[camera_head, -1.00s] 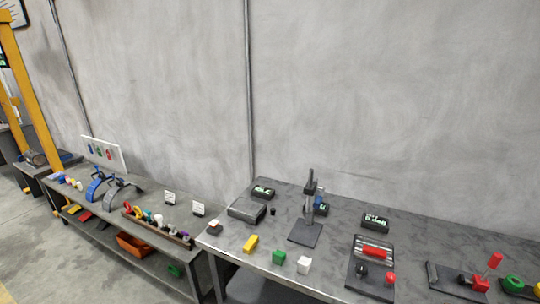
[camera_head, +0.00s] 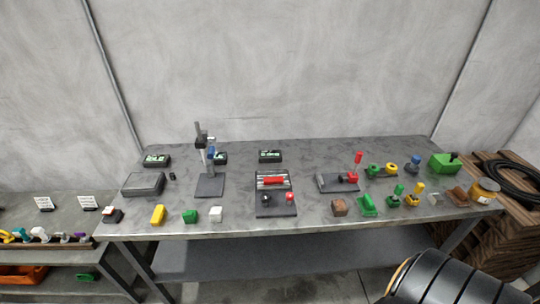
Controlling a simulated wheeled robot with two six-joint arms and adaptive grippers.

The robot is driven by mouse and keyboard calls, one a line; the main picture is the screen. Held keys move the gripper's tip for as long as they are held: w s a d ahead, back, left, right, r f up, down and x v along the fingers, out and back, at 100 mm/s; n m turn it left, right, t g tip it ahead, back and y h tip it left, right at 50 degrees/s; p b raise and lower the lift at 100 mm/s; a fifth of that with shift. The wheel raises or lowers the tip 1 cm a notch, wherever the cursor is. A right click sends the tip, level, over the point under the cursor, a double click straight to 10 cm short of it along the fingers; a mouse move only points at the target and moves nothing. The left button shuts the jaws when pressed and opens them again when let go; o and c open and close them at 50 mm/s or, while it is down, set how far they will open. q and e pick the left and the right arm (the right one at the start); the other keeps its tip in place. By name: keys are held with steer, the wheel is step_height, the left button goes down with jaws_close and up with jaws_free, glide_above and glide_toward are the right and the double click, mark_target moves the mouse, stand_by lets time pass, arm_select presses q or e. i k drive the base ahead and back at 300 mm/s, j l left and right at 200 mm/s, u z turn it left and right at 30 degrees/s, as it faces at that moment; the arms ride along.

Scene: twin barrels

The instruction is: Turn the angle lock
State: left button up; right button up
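The task's angle lock is not labelled, and I cannot tell for certain which part it is. A dark plate fixture (camera_head: 276,211) near the middle of the bench carries a red cylinder (camera_head: 273,180) on a ribbed silver bed, a black knob (camera_head: 266,199) and a red knob (camera_head: 290,197). A small black display (camera_head: 270,156) stands behind it; its text is too small to read. To its right, another dark plate (camera_head: 328,183) bears an upright red lever (camera_head: 358,162). Neither gripper is in view; only a black arm link of mine shows at the bottom right.
The grey bench (camera_head: 240,218) also bears a stand with a post (camera_head: 209,186), a grey box (camera_head: 143,184), yellow, green and white blocks, and several coloured parts at the right. A lower bench is at the left. Stacked wood with a black coil (camera_head: 515,175) stands at the right.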

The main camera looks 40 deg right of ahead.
mark_target(289, 196)
steer(key=z, duration=1.3)
